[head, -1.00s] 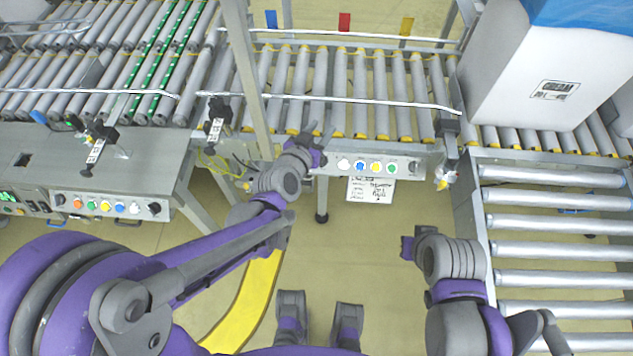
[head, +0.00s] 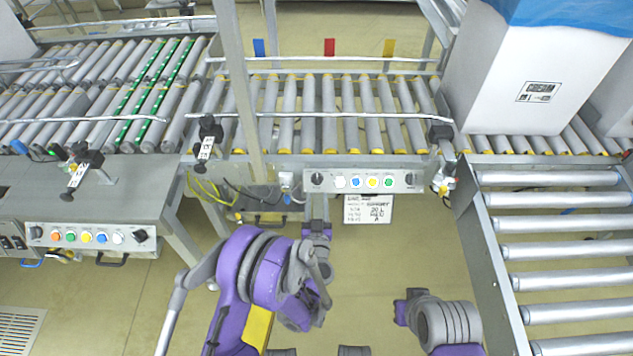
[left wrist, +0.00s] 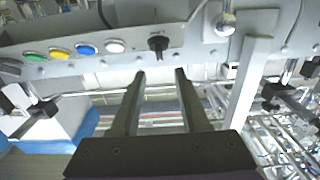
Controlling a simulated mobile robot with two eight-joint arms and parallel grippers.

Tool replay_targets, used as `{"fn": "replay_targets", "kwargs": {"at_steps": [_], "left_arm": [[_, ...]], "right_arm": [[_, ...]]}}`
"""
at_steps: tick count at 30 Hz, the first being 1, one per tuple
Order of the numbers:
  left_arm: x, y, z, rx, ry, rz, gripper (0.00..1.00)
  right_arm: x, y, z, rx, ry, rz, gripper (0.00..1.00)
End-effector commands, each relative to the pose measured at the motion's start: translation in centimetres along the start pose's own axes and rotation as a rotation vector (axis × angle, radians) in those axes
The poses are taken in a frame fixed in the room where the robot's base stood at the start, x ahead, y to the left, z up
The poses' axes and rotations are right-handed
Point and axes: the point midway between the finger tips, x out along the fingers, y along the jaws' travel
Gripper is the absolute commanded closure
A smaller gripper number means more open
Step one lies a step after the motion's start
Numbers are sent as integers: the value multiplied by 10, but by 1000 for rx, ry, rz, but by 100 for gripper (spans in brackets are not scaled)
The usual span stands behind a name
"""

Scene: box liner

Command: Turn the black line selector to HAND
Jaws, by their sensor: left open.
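A control panel (head: 365,183) hangs on the front of the middle conveyor, with a black selector knob (head: 317,180) at its left end and another (head: 410,180) at its right end. My left gripper (head: 318,207) is just below the left knob, open and empty. In the left wrist view this black knob (left wrist: 158,43) stands ahead of the open fingers (left wrist: 160,75), apart from them. Its marking is too small to read. My right gripper (head: 400,310) is low, right of centre, away from the panel; its fingers are not clear.
White, blue, yellow and green buttons lie between the knobs. A second panel (head: 90,237) with black end knobs is on the left bench. A paper sign (head: 368,208) hangs below the middle panel. A large box (head: 540,75) stands at right. A post (head: 240,80) rises left of the panel.

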Motion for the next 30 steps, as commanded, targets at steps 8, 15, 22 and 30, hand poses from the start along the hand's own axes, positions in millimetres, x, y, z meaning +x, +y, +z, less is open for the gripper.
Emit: {"fn": "replay_targets", "kwargs": {"at_steps": [8, 15, 22, 30], "left_arm": [[53, 0, 0, 0, 0, 0, 55], [76, 0, 0, 0, 0, 1, 55], [78, 0, 0, 0, 0, 1, 55], [78, 0, 0, -1, 0, 1, 89]], "right_arm": [[-2, 0, 0, 0, 1, 0, 100], [-2, 0, 0, 0, 1, 0, 100], [-2, 0, 0, 0, 1, 0, 100], [-2, 0, 0, 0, 1, 0, 100]]}}
